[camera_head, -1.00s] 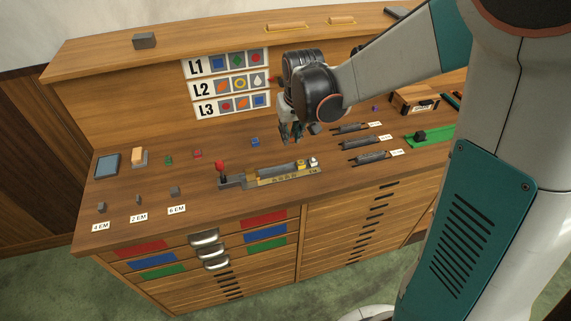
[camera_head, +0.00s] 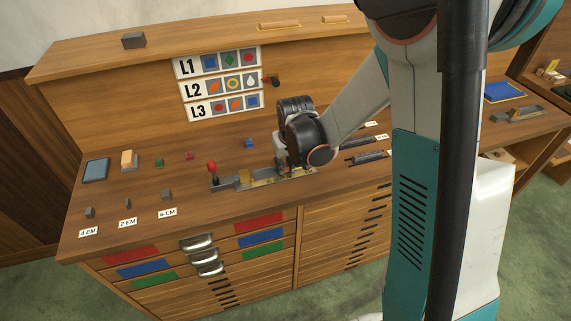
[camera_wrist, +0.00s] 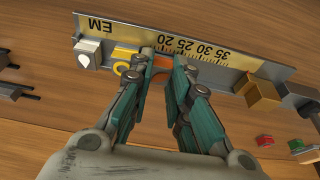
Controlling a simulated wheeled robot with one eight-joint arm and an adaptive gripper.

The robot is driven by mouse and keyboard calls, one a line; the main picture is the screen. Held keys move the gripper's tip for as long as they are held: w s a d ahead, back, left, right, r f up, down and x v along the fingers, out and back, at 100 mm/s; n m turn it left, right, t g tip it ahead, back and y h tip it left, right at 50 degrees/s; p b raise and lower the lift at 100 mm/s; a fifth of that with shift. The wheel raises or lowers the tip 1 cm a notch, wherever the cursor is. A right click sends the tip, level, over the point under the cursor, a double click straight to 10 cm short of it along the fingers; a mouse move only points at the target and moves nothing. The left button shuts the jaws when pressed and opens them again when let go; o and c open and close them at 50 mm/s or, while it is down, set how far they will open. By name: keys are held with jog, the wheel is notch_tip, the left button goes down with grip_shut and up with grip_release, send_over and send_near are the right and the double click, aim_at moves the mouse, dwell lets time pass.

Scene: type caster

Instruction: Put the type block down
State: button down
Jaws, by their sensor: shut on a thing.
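In the wrist view my gripper (camera_wrist: 166,58) is shut on a type block with an orange face (camera_wrist: 160,63). The fingers hide most of the block. It is at the composing stick (camera_wrist: 215,62), against the long wall with the brass EM scale, beside the yellow-ring block (camera_wrist: 122,67). I cannot tell whether it rests on the stick's floor. The white-drop block (camera_wrist: 88,55) stands at the stick's end, beyond the yellow one. In the head view my gripper (camera_head: 283,164) is over the composing stick (camera_head: 243,180), and the held block is hidden.
A brass stop block (camera_wrist: 263,90) sits farther along the stick, which has a red-knobbed lever (camera_head: 212,168). Blue (camera_head: 249,143), red (camera_head: 189,155) and green (camera_head: 158,162) blocks stand behind on the bench. The L1–L3 chart (camera_head: 220,87) is on the backboard. Grey spacers (camera_head: 166,195) stand front left.

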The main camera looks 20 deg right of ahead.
jog(key=c, duration=1.8)
grip_release()
jog(key=shift+f, duration=0.1)
jog(key=p+v, duration=0.4)
jog(key=v, duration=0.8)
jog(key=s+r+t, duration=0.1)
jog(key=s+r, duration=0.3)
jog(key=s, duration=0.2)
jog(key=s+r+t, duration=0.1)
jog(key=s+r, duration=0.3)
jog(key=s, duration=0.3)
jog(key=s+r+t, duration=0.1)
jog(key=s+r, duration=0.2)
jog(key=s, duration=0.3)
jog(key=shift+s+r+t, duration=0.3)
jog(key=shift+r+t, duration=0.1)
jog(key=shift+f+b, duration=0.1)
jog(key=shift+b, duration=0.2)
